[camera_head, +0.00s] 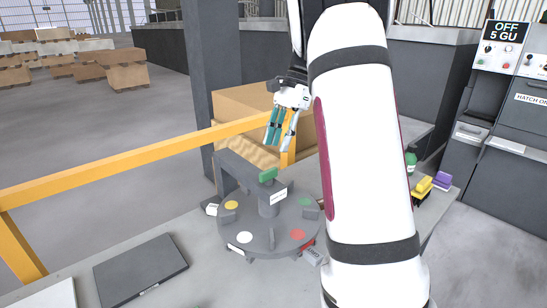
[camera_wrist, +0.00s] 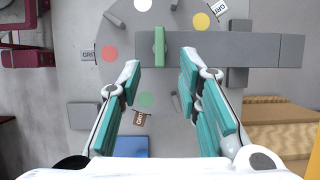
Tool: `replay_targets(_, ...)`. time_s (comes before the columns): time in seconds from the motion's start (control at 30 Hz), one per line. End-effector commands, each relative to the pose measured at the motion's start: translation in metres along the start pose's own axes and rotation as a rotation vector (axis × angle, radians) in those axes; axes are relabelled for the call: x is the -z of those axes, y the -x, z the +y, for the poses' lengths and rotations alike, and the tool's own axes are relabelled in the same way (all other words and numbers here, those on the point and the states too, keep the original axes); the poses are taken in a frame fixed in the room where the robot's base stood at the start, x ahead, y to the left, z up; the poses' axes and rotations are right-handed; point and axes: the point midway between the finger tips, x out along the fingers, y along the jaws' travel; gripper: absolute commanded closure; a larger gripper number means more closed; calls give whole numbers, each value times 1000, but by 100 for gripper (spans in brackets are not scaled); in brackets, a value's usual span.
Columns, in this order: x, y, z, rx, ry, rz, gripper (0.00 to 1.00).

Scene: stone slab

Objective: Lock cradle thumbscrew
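A grey round turntable (camera_head: 262,242) with coloured dots stands on the slab. It also shows in the wrist view (camera_wrist: 183,133). A grey overhead arm (camera_head: 237,171) reaches across it, also visible in the wrist view (camera_wrist: 252,48). A green bar (camera_head: 268,175), perhaps the thumbscrew, sits at that arm's end. In the wrist view the green bar (camera_wrist: 159,46) lies just beyond the gap between my fingertips. My gripper (camera_head: 281,146), with teal pads, hangs above and behind the bar in the head view. In the wrist view my gripper (camera_wrist: 160,75) is open and empty.
A yellow rail (camera_head: 130,163) crosses at left. A cardboard box (camera_head: 243,103) stands behind the turntable. A dark flat plate (camera_head: 140,270) lies front left. My arm hides part of the slab.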

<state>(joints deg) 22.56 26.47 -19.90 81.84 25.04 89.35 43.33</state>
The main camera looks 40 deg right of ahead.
Motion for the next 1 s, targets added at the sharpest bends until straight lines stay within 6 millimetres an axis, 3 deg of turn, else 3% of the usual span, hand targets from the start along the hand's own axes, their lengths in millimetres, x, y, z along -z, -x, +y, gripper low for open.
replay_targets(0.1, 1, 20, 0, 2, -1, 2, 68)
replay_targets(0.3, 0, 37, 0, 0, 0, 1, 68)
replay_targets(1.0, -4, 40, 1, 3, 12, 3, 68)
